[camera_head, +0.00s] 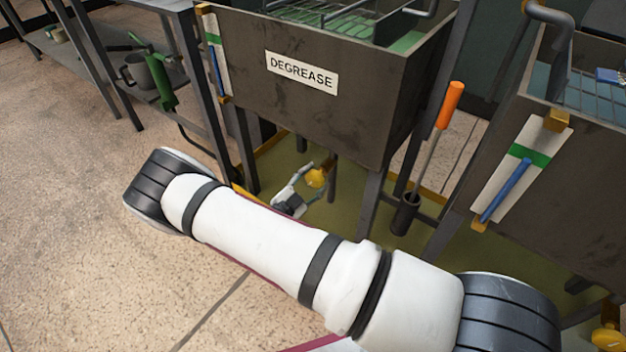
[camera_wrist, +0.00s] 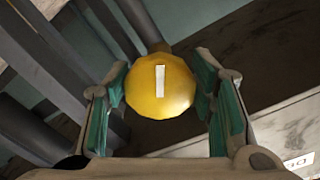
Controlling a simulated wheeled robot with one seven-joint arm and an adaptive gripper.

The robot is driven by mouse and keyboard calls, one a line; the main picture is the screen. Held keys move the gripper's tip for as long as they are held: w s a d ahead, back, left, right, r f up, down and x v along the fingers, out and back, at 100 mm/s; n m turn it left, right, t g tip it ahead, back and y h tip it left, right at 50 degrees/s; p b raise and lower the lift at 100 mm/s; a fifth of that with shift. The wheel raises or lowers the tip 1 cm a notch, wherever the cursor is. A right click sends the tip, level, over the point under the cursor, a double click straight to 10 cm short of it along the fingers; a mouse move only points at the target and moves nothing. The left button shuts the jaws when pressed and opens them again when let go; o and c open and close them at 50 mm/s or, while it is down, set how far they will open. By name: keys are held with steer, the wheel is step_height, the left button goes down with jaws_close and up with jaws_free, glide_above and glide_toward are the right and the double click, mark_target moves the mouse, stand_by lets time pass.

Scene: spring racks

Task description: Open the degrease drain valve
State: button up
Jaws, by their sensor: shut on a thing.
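The degrease tank (camera_head: 330,100) is a dark box on legs with a white label reading DEGREASE. Below it is the yellow drain valve knob (camera_head: 316,178). In the wrist view the knob (camera_wrist: 160,86) sits between the two fingers of my gripper (camera_wrist: 163,100), with a white bar mark standing upright on its face. My gripper is shut on the knob, its green-padded fingers at the knob's left and right. In the head view my gripper (camera_head: 300,186) reaches under the tank, partly hidden behind my arm.
A second tank (camera_head: 550,150) stands at the right, with another yellow knob (camera_head: 608,338) low down. An orange-handled tool (camera_head: 450,105) stands upright between the tanks. Tank legs (camera_head: 372,200) surround the valve. A metal shelf (camera_head: 85,75) with a mug is at the left.

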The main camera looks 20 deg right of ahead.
steer(key=shift+s+f+n, duration=0.1)
steer(key=shift+n, duration=1.6)
steer(key=o, duration=1.1)
steer(key=v, duration=1.2)
